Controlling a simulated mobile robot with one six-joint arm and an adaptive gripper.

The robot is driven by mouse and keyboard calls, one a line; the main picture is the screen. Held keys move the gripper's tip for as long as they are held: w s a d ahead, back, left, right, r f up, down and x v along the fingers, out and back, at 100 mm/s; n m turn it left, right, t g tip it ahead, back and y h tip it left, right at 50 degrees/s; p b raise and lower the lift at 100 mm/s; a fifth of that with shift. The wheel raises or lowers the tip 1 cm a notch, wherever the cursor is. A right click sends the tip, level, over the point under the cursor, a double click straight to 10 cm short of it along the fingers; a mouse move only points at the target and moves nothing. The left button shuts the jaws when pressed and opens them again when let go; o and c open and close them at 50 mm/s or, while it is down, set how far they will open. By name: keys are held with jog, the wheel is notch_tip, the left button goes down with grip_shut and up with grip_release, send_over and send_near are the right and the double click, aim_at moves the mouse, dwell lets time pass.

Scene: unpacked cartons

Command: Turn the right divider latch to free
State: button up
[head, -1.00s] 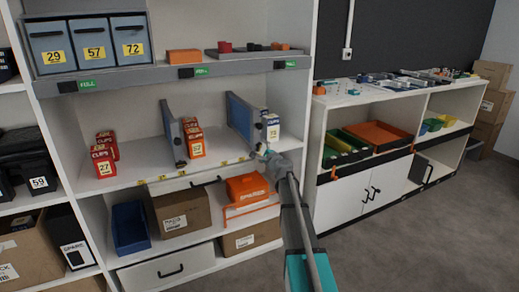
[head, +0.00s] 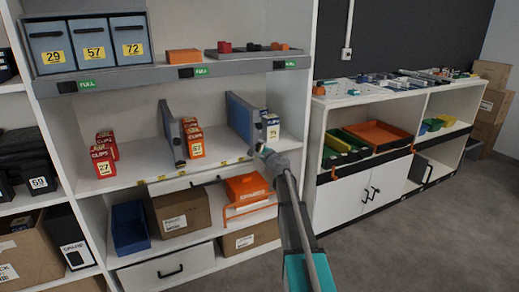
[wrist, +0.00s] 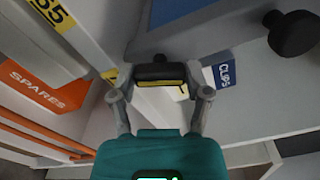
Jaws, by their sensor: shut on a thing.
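The right divider (head: 242,118) is a blue-grey upright panel on the middle shelf. Its side also fills the upper part of the wrist view (wrist: 205,32). My gripper (head: 262,152) is at the divider's lower front corner, by the shelf's front edge. In the wrist view, my gripper (wrist: 160,88) has its two fingers on either side of a dark latch (wrist: 158,72) with a yellow strip, and is shut on it. The gripper and wrist hide the latch in the head view, and its exact turn position is hard to tell.
A blue clips box (head: 271,127) stands just right of the divider; it shows beside a finger in the wrist view (wrist: 223,74). An orange spares bin (head: 247,187) is below. A dark round knob (wrist: 292,33) is nearby.

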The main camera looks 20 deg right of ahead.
jog(key=shift+c, duration=0.6)
jog(key=shift+n, duration=0.3)
jog(key=shift+w+n, duration=0.1)
jog(key=shift+n, duration=1.9)
jog(key=o, duration=1.2)
jog(key=shift+c, duration=0.2)
